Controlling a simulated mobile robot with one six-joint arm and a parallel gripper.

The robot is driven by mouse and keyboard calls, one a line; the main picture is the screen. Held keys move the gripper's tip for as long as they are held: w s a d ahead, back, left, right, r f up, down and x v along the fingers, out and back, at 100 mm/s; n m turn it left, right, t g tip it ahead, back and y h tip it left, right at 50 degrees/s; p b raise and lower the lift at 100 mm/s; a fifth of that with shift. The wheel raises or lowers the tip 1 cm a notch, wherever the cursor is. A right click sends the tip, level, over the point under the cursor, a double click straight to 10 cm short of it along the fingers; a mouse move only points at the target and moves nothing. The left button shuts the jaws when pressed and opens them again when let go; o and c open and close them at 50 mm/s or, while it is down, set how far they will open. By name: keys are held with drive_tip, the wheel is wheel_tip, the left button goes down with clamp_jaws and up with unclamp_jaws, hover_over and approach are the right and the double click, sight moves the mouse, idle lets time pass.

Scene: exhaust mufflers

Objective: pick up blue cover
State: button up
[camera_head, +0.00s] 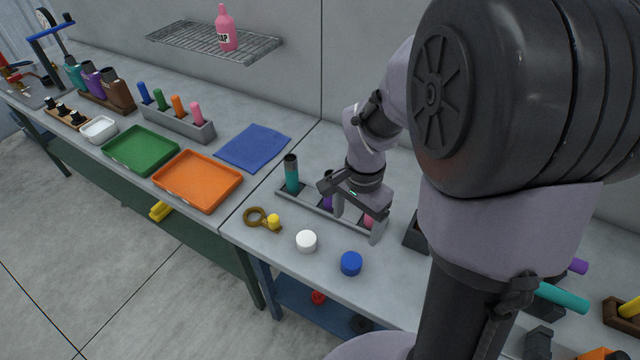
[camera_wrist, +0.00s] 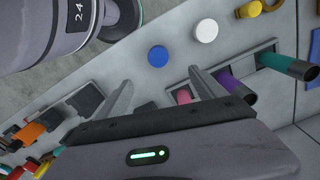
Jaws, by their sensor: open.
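The blue cover (camera_head: 351,263) is a short round cap lying on the grey table near its front edge. It also shows in the wrist view (camera_wrist: 158,56), beyond my fingertips and a little above the middle. My gripper (camera_head: 355,222) is open and empty in the head view, above the grey rack, behind and near the blue cover but apart from it. In the wrist view my gripper's two fingers (camera_wrist: 160,88) are spread apart, with bare table between them and the blue cover.
The grey rack (camera_head: 312,207) holds teal, purple and pink tubes. Orange (camera_head: 198,181) and green trays (camera_head: 141,150) stand further left. Table around the blue cover is clear.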

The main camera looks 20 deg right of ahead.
drive_tip(key=b, duration=0.5)
approach(351, 261)
drive_tip(key=f, duration=0.5)
drive_tip(key=shift+s+a+f, duration=0.1)
drive_tip(key=shift+s+f, duration=0.15)
drive_tip(key=shift+s, duration=0.05)
drive_tip(key=f, duration=0.1)
drive_tip(key=f+b, duration=0.1)
drive_tip(key=f, duration=0.1)
drive_tip(key=f+b, duration=0.1)
drive_tip(key=f, duration=0.1)
drive_tip(key=shift+w+f, duration=0.1)
drive_tip(key=shift+w, duration=0.2)
drive_tip(key=shift+r, duration=0.2)
drive_tip(key=shift+c, duration=0.2)
drive_tip(key=c, duration=1.4)
drive_tip(key=shift+o, duration=0.2)
drive_tip(key=shift+r, duration=0.1)
